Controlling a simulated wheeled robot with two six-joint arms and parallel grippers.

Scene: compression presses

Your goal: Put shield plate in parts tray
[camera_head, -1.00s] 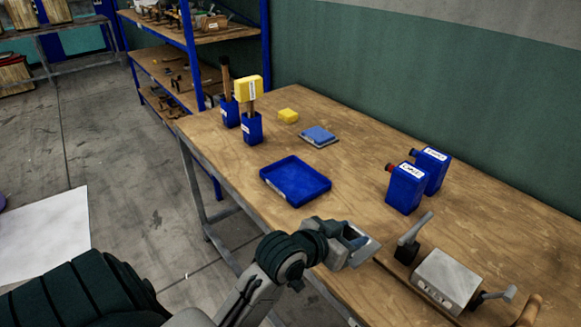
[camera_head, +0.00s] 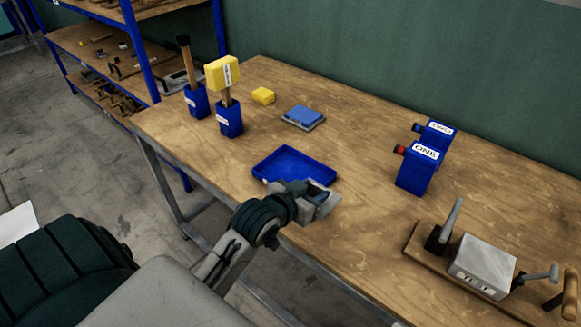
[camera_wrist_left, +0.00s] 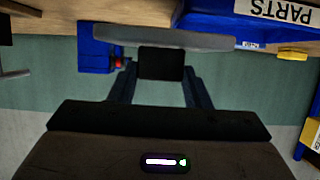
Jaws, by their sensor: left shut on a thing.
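My left gripper (camera_head: 308,193) is shut on the shield plate (camera_head: 327,205), a flat grey plate, at the near right corner of the parts tray. In the left wrist view the plate (camera_wrist_left: 165,38) shows edge-on as a grey strip across the fingers. The parts tray (camera_head: 262,172) is a shallow blue tray on the wooden bench. Its blue wall with an upside-down PARTS label (camera_wrist_left: 278,10) shows in the left wrist view. My gripper hides part of the tray's near right side. I cannot tell whether the plate touches the tray. My right gripper is not in view.
Blue holders (camera_head: 230,120) with a brush and a yellow-headed tool stand behind the tray. A yellow block (camera_head: 263,96) and a blue pad (camera_head: 304,114) lie nearby. Blue containers ONE (camera_head: 415,172) and TWO (camera_head: 438,134) and a TEST press (camera_head: 482,264) stand to the right.

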